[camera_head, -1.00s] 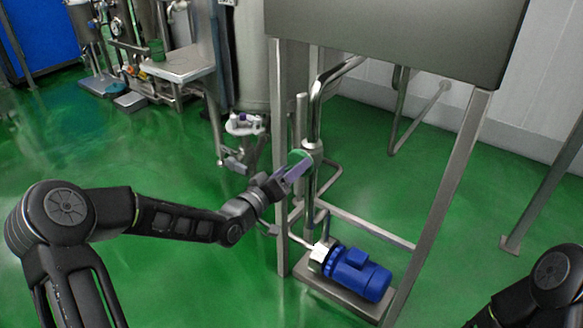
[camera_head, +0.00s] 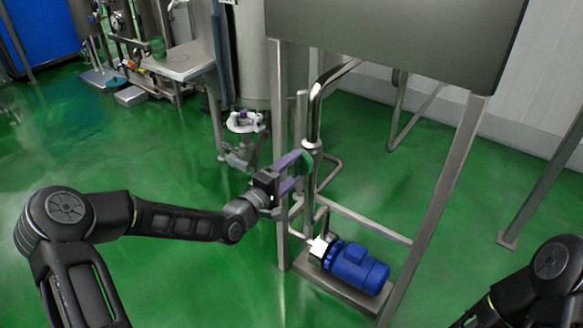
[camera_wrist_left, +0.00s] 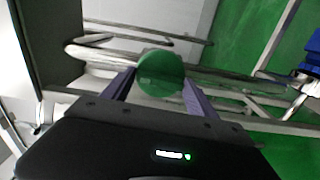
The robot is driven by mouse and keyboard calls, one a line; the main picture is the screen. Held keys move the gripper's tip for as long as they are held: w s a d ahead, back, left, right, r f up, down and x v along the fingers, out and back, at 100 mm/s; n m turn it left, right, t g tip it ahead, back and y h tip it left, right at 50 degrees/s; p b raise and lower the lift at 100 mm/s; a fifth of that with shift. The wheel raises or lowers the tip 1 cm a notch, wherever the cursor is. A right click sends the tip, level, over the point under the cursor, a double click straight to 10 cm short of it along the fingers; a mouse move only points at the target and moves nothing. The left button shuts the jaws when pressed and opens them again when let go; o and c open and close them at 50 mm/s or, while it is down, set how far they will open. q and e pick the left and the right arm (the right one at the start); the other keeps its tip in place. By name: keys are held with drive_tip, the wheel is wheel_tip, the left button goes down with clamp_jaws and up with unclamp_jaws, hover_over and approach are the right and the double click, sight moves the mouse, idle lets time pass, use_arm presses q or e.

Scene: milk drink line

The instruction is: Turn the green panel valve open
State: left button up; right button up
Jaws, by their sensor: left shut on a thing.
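The green panel valve (camera_head: 306,162) is a round green handle on the upright steel pipe in front of the metal frame. It also shows in the left wrist view (camera_wrist_left: 160,74), between the two purple fingers. My left gripper (camera_head: 297,169) reaches it from the left and is shut on it, with one finger above the other in the head view. The fingers hide part of the handle's edge. Only a dark part of my right arm shows at the lower right; its gripper is out of view.
A blue pump motor (camera_head: 356,268) sits on a low steel base below the valve. A steel frame leg (camera_head: 436,205) stands at the right, under a large metal box (camera_head: 400,40). The green floor is clear at the left.

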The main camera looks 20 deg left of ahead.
use_arm(q)
drive_tip(key=shift+n, duration=0.3)
drive_tip(key=o, duration=1.2)
drive_tip(key=shift+o, duration=0.2)
drive_tip(key=p+v, duration=0.1)
drive_tip(key=v, duration=0.7)
drive_tip(key=shift+f, duration=0.1)
